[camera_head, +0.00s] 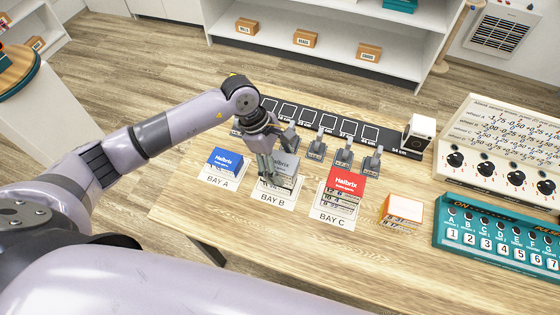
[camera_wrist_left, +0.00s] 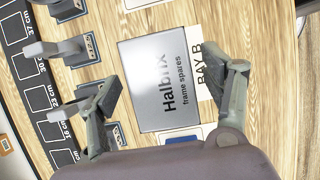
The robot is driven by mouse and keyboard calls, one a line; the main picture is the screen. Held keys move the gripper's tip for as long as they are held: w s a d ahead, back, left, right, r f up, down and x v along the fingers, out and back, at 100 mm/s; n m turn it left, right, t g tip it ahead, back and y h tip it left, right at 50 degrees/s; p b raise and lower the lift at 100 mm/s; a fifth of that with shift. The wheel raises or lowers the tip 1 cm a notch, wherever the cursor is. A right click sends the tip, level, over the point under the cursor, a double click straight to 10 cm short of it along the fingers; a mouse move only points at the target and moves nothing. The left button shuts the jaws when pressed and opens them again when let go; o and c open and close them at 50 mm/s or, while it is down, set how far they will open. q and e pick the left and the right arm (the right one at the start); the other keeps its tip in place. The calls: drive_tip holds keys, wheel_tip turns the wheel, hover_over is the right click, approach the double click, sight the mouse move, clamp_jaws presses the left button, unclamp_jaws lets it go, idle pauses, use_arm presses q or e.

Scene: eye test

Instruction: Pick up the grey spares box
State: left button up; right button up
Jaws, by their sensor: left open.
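The grey spares box (camera_head: 289,164) labelled Halbrix stands on the BAY B card (camera_head: 272,198) on the wooden table, partly hidden by my left gripper. In the left wrist view the grey box (camera_wrist_left: 160,82) reads "Halbrix frame spares". My left gripper (camera_head: 274,160) is open above the box. In the wrist view its two fingers appear on either side of the box, and nothing is held. I cannot tell how far the fingertips are from the box. My right gripper is not in view.
A blue box (camera_head: 224,161) stands at BAY A on the left, a red box (camera_head: 346,182) at BAY C on the right. Several grey stands, such as one (camera_head: 317,147), line a black strip (camera_head: 292,104) behind. An orange-and-white box (camera_head: 401,210) and a teal panel (camera_head: 497,235) sit further right.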

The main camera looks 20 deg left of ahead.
use_arm(q)
drive_tip(key=c, duration=1.3)
